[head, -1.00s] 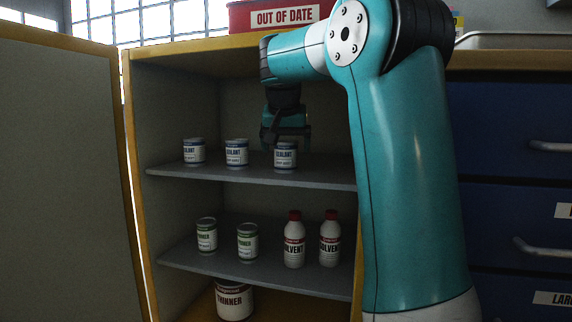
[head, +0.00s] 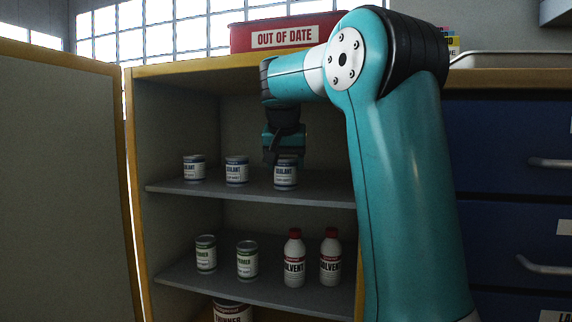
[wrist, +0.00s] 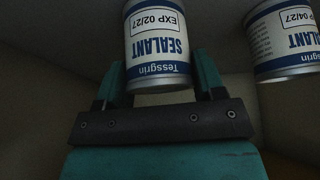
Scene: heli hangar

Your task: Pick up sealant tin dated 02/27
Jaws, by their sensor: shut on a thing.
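The sealant tin dated 02/27 (wrist: 158,45) is white with a blue band and shows upside down in the wrist view, its EXP 02/27 label readable. My gripper (wrist: 160,82) is shut on this tin, one finger on each side. In the head view the held tin (head: 285,174) is the rightmost of the sealant tins at the upper shelf, upright below my gripper (head: 285,157). Whether its base touches the shelf is hard to tell. Another sealant tin dated 04/27 (wrist: 285,40) stands beside it in the wrist view, apart from my gripper.
Two more sealant tins (head: 237,171) (head: 194,169) stand left on the upper shelf (head: 210,189). Thinner tins (head: 247,260) and solvent bottles (head: 294,260) stand on the shelf below. The cabinet door (head: 60,190) is open at left. A red OUT OF DATE bin (head: 240,38) sits on top.

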